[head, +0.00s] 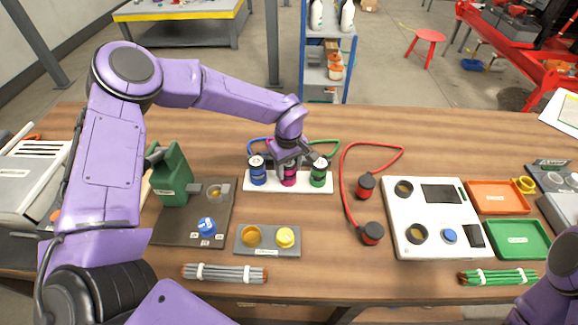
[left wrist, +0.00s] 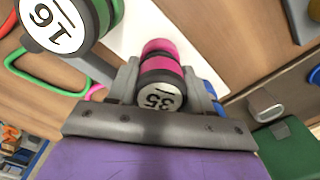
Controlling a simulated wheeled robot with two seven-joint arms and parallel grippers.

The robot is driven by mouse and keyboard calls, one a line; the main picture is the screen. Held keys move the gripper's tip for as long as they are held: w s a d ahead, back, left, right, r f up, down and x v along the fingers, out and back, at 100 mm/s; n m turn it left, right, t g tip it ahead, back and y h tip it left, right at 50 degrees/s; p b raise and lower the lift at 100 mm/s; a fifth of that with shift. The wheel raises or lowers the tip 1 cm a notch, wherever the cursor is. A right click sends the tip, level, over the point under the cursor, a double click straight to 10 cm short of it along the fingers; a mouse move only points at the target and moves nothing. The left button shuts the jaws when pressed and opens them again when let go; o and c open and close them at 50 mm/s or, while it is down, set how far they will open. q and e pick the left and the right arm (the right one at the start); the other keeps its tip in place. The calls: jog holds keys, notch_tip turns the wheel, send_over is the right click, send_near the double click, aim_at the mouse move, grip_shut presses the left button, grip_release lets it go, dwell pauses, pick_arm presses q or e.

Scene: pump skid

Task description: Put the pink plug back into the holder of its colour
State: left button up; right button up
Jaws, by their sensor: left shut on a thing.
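The pink plug (head: 289,178) is upright at the middle of the white holder strip (head: 323,187), between the blue plug (head: 257,172) and the green plug (head: 319,174). My left gripper (head: 290,162) comes down over the pink plug. In the left wrist view my left gripper (left wrist: 163,92) is shut on the pink plug (left wrist: 160,72), whose white cap reads 35. A pink ring (left wrist: 158,45) shows at its far end, against the white strip. I cannot tell how deep the plug sits. My right gripper is out of view.
A red cable with two red-black plugs (head: 366,185) lies to the right, beside a white panel (head: 400,245). A dark board with a green can (head: 172,178) stands left. A grey block with yellow parts (head: 268,252) is in front.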

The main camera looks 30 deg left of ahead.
pick_arm(q)
jog(key=o, duration=1.3)
jog(key=shift+o, duration=0.2)
notch_tip(320, 180, up, 11)
jog(key=shift+f+b, duration=0.2)
jog(key=shift+b, duration=0.5)
jog(key=shift+d, duration=0.1)
